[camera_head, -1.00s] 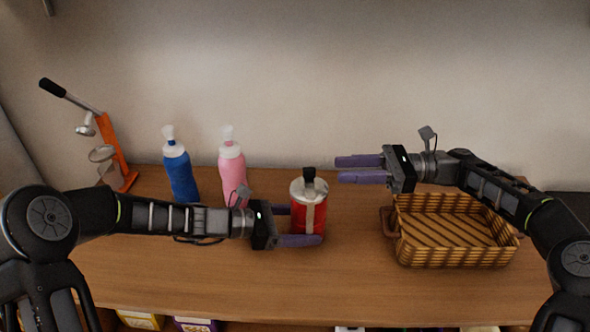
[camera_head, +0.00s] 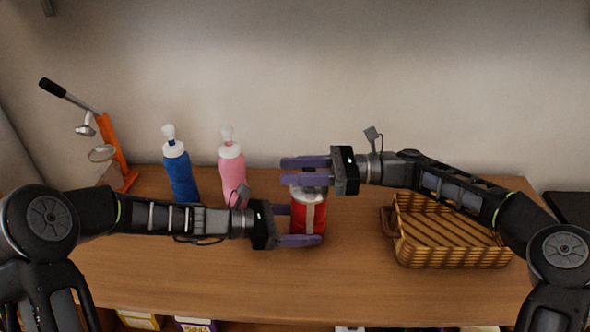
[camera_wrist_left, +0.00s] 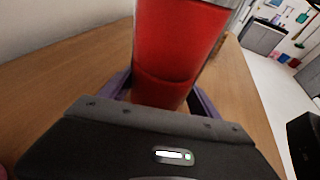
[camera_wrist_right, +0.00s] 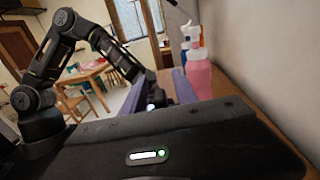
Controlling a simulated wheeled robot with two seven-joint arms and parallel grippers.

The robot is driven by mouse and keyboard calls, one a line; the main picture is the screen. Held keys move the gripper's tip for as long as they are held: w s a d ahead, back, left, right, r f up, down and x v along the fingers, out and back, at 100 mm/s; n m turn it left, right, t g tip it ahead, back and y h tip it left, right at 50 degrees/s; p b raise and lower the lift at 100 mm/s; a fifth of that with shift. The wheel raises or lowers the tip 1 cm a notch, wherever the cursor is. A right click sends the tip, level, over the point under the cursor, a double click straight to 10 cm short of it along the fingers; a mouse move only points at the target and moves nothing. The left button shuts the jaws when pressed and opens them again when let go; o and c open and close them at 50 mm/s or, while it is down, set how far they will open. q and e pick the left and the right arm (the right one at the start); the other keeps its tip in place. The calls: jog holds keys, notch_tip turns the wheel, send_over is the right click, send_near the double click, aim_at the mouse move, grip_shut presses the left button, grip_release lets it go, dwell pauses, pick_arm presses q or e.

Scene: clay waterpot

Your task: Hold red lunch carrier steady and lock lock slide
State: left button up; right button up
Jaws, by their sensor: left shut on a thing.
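The red lunch carrier (camera_head: 319,221) stands upright on the wooden table, with a pale strip down its front. My left gripper (camera_head: 305,226) is shut on its body from the left, one purple finger in front, the other partly hidden behind. The red body also fills the top of the left wrist view (camera_wrist_left: 175,45). My right gripper (camera_head: 283,170) is level over the carrier's lid, its two fingers apart and pointing left. The fingers cover the lid top and the dark lock slide, so I cannot tell whether they touch it.
A pink bottle (camera_head: 231,172) and a blue bottle (camera_head: 180,174) stand left of the carrier. An orange stand with a lever (camera_head: 115,150) is at the far left. A wicker basket (camera_head: 452,257) sits to the right. The table front (camera_head: 260,285) is clear.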

jog(key=shift+c, duration=0.2)
grip_shut()
jog(key=shift+d, duration=0.1)
dwell(1.0)
